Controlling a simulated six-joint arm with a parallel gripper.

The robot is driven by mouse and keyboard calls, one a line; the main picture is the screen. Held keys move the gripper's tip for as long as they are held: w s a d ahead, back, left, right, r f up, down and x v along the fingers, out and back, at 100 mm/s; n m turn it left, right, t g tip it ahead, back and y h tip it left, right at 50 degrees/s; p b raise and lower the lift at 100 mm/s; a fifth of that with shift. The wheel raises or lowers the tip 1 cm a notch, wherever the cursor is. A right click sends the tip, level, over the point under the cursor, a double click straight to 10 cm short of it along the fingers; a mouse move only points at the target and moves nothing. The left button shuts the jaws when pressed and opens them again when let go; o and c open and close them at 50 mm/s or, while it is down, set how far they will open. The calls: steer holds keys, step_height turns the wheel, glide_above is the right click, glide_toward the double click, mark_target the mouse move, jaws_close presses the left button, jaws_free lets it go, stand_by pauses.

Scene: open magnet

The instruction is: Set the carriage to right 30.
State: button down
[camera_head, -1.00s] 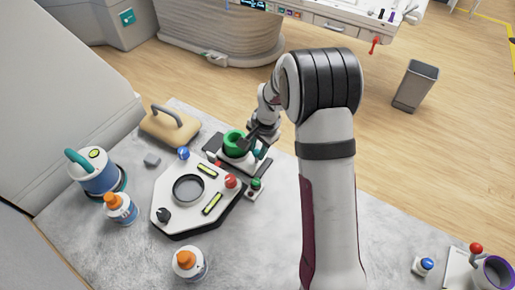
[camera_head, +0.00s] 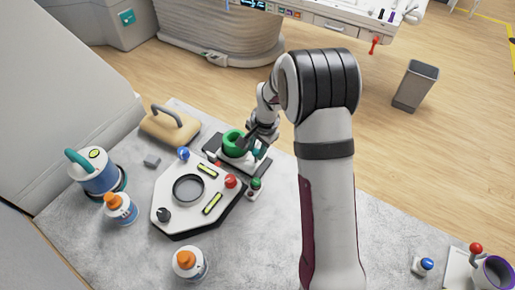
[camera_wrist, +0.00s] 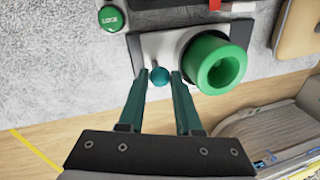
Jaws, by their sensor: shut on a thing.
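The carriage is a pale block (camera_wrist: 160,45) bearing a thick green ring (camera_wrist: 213,66). In the head view the green ring (camera_head: 233,141) is on the dark base (camera_head: 213,144) behind the white panel. A small teal ball knob (camera_wrist: 159,77) stands on the block beside the ring. My gripper (camera_wrist: 160,74) has its two teal fingers around this knob, shut on it. In the head view my gripper (camera_head: 257,146) is just right of the ring, and its wrist partly hides the base. No scale marks or numbers for the carriage position are readable.
A green button (camera_wrist: 111,18) sits close to the carriage; it also shows in the head view (camera_head: 256,183). The white panel (camera_head: 170,205) with a red button (camera_head: 230,181) lies in front. Bottles (camera_head: 188,264) and a tan handled block (camera_head: 168,125) stand around it.

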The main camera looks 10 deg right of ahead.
steer(key=w+a, duration=0.3)
steer(key=shift+w+a, duration=0.2)
steer(key=c, duration=0.6)
jaws_free()
step_height(320, 180, up, 16)
steer(key=s+d, duration=0.1)
steer(key=s, duration=0.1)
steer(key=shift+s+d+f, duration=0.25)
steer(key=shift+s+d, duration=0.05)
steer(key=shift+d, duration=0.05)
